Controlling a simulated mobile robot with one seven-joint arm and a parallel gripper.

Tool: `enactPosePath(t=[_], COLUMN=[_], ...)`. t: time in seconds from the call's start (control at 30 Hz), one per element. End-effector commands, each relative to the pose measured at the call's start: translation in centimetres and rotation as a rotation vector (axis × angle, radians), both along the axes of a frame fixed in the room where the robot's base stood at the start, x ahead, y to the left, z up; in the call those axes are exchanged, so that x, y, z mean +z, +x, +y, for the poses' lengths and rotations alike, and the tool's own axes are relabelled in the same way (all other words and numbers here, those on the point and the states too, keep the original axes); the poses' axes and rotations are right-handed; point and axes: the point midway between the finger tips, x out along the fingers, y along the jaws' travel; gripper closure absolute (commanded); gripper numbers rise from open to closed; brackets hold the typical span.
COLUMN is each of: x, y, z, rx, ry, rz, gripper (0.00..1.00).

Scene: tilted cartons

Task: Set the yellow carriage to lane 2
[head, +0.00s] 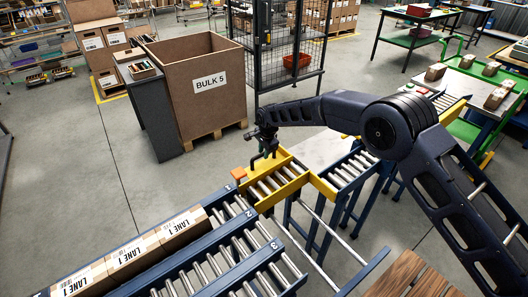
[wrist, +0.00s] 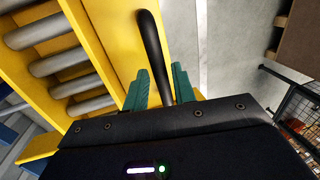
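The yellow carriage (head: 262,199), a yellow frame with metal rollers, sits at the far end of its rails beside lane 1. Its yellow frame and rollers also fill the left of the wrist view (wrist: 108,40). A black bar handle (wrist: 150,40) rises from its far side. My gripper (head: 266,142) is above that side; in the wrist view its green fingers (wrist: 160,80) stand apart on either side of the handle. A gap shows by the left finger, so it looks open. Lane 2 (head: 222,240) is an empty roller lane, marked 2.
Lane 1 holds several cartons (head: 130,253) marked LANE 1. Lane 3 (head: 262,285) looks empty. The carriage rails (head: 335,238) run clear toward the lower right. An orange block (head: 238,173) is at the carriage's left corner. A BULK 5 bin (head: 205,105) stands behind.

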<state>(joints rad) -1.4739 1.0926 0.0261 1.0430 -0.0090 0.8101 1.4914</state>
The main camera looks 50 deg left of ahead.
Motion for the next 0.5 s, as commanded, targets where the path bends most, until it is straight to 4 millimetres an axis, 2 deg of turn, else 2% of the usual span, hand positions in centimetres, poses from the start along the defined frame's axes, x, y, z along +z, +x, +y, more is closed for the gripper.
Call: enactPosePath(t=[0.03, 0.1, 0.13, 0.37, 0.5], x=[0.0, 0.0, 0.0, 0.0, 0.1], y=[0.0, 0.0, 0.0, 0.0, 0.0], z=[0.0, 0.0, 0.0, -0.2, -1.5], rx=[0.000, 0.000, 0.000, 0.000, 0.000], ry=[0.000, 0.000, 0.000, -0.001, -0.002], rz=[0.000, 0.000, 0.000, 0.000, 0.000], gripper=[0.84, 0.98, 1.00, 1.00, 1.00])
